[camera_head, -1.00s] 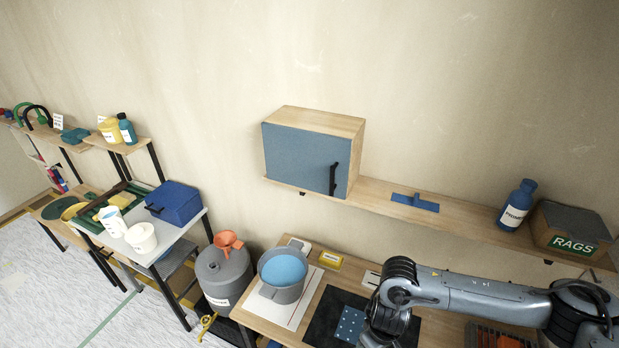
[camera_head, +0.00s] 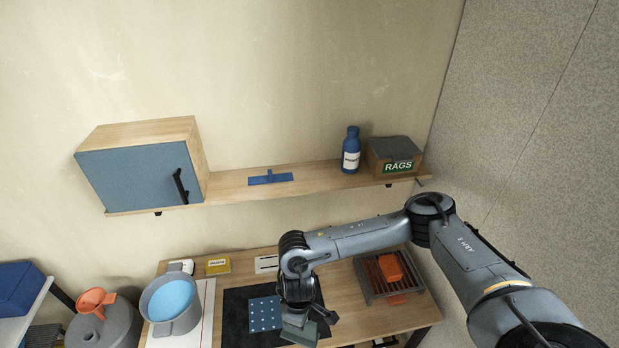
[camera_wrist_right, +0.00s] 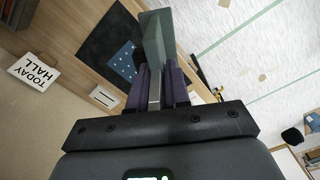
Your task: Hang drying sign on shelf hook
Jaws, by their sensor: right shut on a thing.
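The wooden shelf (camera_head: 315,180) is on the wall, above and beyond the gripper. A small peg, possibly the hook (camera_head: 421,182), shows at its right end. My left gripper is out of view.
The shelf bears a blue cabinet (camera_head: 135,175), a blue bottle (camera_head: 351,152) and a rags box (camera_head: 394,158). The table below holds a bucket (camera_head: 172,305), a black mat (camera_head: 238,325) and a rack (camera_head: 388,275). A TODAY HALL card (camera_wrist_right: 35,72) shows in the right wrist view.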

